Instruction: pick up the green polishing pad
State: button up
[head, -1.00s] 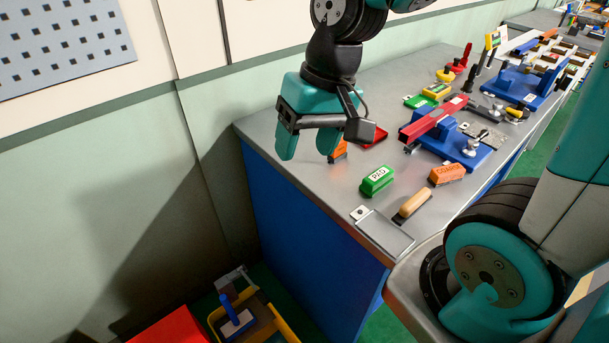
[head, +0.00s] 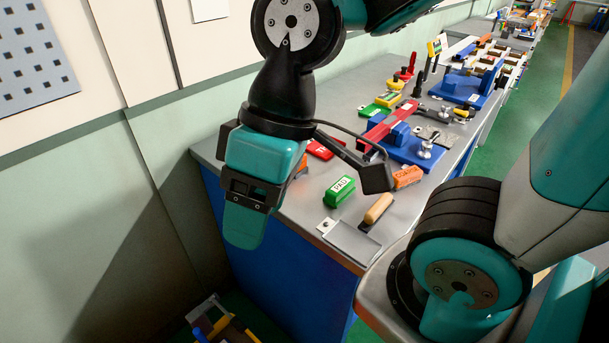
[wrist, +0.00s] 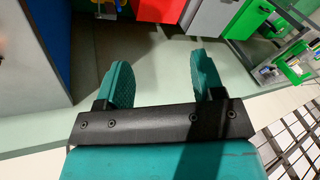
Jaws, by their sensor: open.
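The green polishing pad (head: 339,192), a small block with a white label reading PAD, lies on the grey bench top near its front end in the head view. My gripper (head: 245,225) is left of the pad, at the bench's left edge, with its fingers pointing down. In the wrist view my gripper (wrist: 158,82) has its two teal fingers apart, with nothing between them. The pad does not show in the wrist view.
A wooden-handled brush (head: 378,208) and a grey plate (head: 350,241) lie near the pad. An orange block (head: 407,177) is to its right. A blue fixture with a red bar (head: 390,127) stands behind. Red and orange items partly show beside my gripper.

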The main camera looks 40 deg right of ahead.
aim_at(341, 190)
jog(key=k, duration=1.15)
jog(key=z, duration=0.95)
jog(key=i, duration=1.2)
jog(key=u, duration=0.6)
